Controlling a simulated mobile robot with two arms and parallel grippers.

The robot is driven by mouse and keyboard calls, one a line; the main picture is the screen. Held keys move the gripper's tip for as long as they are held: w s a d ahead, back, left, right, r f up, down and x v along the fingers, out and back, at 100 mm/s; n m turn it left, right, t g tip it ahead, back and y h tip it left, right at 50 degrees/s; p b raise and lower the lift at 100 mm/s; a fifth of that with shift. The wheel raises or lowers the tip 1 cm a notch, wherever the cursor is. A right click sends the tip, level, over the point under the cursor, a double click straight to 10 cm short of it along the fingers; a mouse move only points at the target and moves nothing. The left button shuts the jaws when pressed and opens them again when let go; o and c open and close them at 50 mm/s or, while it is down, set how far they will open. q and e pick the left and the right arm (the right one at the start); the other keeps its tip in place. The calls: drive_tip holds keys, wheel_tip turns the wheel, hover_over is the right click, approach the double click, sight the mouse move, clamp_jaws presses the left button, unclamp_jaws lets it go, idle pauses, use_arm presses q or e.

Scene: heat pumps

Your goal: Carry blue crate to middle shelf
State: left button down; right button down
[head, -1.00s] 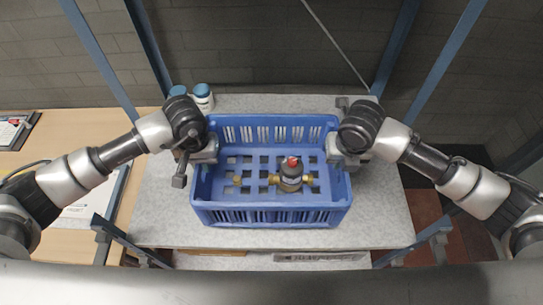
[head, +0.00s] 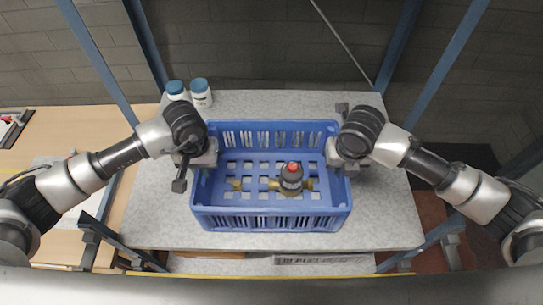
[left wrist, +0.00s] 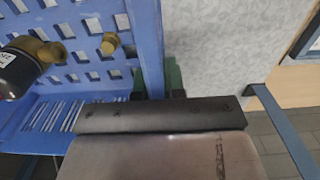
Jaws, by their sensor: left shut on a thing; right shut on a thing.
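The blue crate (head: 270,222) is in the middle of the head view, upright over the grey shelf top. It holds a dark pump with a red cap (head: 292,178) and brass fittings. My left gripper (head: 201,160) is shut on the crate's left wall, and my right gripper (head: 340,158) is shut on its right wall. In the left wrist view, the left gripper's fingers (left wrist: 162,82) sit on both sides of the crate wall (left wrist: 146,40). The right fingertips are partly hidden. I cannot tell whether the crate touches the grey surface.
Two white jars with blue lids (head: 201,93) stand at the back left of the grey shelf top (head: 385,215). Blue shelf posts (head: 148,50) rise around it. A wooden table (head: 55,130) lies to the left. A lower shelf level shows below the front edge.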

use_arm(q)
drive_tip(key=c, duration=1.2)
unclamp_jaws()
use_arm(e)
drive_tip(key=c, duration=1.2)
unclamp_jaws()
use_arm(q)
wheel_tip(320, 180, up, 12)
drive_tip(key=shift+f, duration=0.2)
drive_tip(key=shift+r, duration=0.1)
use_arm(e)
drive_tip(key=shift+r, duration=0.2)
drive_tip(key=r, duration=0.3)
drive_tip(key=s+r, duration=0.1)
drive_tip(key=r, duration=0.7)
drive_tip(key=shift+s+r, duration=0.15)
drive_tip(key=shift+s, duration=0.25)
